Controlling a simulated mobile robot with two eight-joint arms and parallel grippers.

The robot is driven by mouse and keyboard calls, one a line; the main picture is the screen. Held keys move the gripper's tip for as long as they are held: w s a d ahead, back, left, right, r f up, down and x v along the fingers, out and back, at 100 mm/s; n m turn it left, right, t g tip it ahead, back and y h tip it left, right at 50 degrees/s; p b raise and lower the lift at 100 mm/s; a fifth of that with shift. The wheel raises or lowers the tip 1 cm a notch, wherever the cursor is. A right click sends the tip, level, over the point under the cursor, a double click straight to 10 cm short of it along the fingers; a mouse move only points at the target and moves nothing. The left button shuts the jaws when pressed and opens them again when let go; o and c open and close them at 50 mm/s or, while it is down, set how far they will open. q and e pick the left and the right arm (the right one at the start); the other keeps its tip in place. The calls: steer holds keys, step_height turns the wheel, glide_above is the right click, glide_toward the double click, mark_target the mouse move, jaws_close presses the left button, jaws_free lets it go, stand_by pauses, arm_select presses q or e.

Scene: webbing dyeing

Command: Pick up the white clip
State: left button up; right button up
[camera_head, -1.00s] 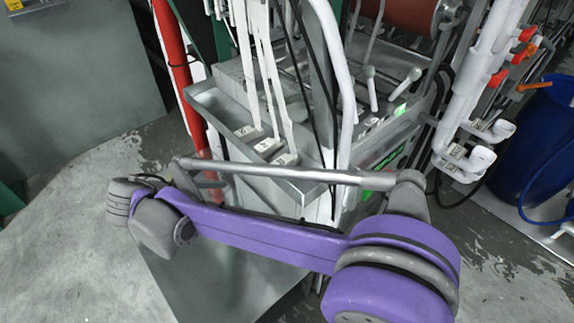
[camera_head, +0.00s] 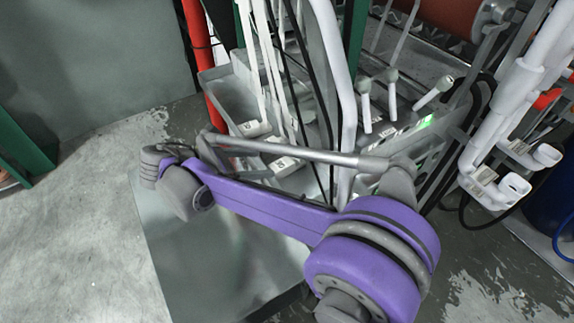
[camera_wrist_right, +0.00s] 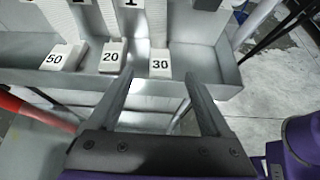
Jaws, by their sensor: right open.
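In the right wrist view, several white clips sit in a row along a grey metal trough: one marked 50 (camera_wrist_right: 62,58), one marked 20 (camera_wrist_right: 112,56) and one marked 30 (camera_wrist_right: 160,64). Pale straps run up from them. My right gripper (camera_wrist_right: 158,79) is open and empty. Its fingertips are just in front of the trough, below the 20 and 30 clips in the picture, with the 30 clip nearly between them. In the head view, white clips (camera_head: 253,128) show behind my right arm, whose fingers cannot be made out there. My left gripper is not in view.
The metal trough (camera_wrist_right: 205,62) has a raised front edge close to my fingers. A red pipe (camera_head: 196,35) stands left of the machine. White pipes (camera_head: 478,150) and levers (camera_head: 392,88) are to the right. Open concrete floor (camera_head: 80,220) lies at left.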

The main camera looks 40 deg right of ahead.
mark_target(284, 162)
steer(key=x, duration=0.8)
steer(key=shift+d+f, duration=0.1)
steer(key=shift+d, duration=0.1)
jaws_close()
